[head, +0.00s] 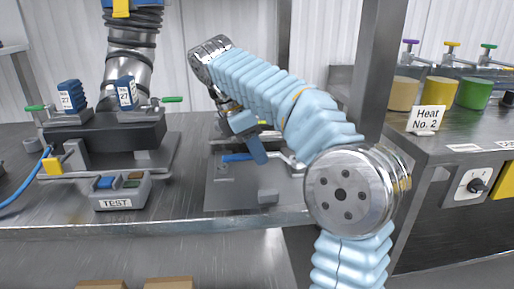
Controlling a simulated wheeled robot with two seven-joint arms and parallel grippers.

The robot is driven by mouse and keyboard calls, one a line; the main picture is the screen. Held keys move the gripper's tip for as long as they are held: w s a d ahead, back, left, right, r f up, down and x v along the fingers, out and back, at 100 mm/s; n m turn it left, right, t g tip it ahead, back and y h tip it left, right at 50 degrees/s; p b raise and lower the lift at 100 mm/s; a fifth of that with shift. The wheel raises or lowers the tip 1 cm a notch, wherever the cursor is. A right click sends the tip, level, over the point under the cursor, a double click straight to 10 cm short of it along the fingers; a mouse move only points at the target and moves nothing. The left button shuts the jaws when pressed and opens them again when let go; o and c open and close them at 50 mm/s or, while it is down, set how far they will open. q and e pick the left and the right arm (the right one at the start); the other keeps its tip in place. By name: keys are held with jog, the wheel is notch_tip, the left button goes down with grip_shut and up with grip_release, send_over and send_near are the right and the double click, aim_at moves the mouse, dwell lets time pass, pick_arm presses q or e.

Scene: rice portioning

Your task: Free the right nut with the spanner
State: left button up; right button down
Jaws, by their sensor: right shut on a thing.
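My right arm, in a pale blue ribbed sleeve, reaches in from the lower right and bends over the bench. My right gripper (243,124) is small and partly hidden behind the arm, above a grey plate (230,195) at mid-bench. It is shut on what looks like the spanner (257,149), a dark blue slab pointing down from it. A brighter blue bar (237,157) lies just left of this slab. Whether they touch is unclear. I cannot make out the right nut; the arm and gripper cover that area. My left gripper is not in view.
At left, a black fixture (105,136) carries blue blocks labelled 27 and green-handled clamps, behind a TEST box (121,195). A metal post (377,75) and the Heat No. 2 cabinet (432,165) stand right.

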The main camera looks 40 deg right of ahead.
jog(key=shift+f, duration=0.45)
dwell(0.6)
jog(key=shift+s, duration=0.1)
jog(key=shift+s+a+n+t+h, duration=0.35)
jog(key=shift+s+n, duration=0.3)
jog(key=shift+n, duration=0.25)
jog(key=shift+s+a+n+t, duration=0.2)
jog(key=shift+s+n+t, duration=0.15)
jog(key=shift+s+n, duration=0.45)
jog(key=shift+s+a+n+t, duration=0.1)
jog(key=shift+s+n+t, duration=0.2)
jog(key=shift+s+n, duration=0.55)
jog(key=shift+w, duration=0.15)
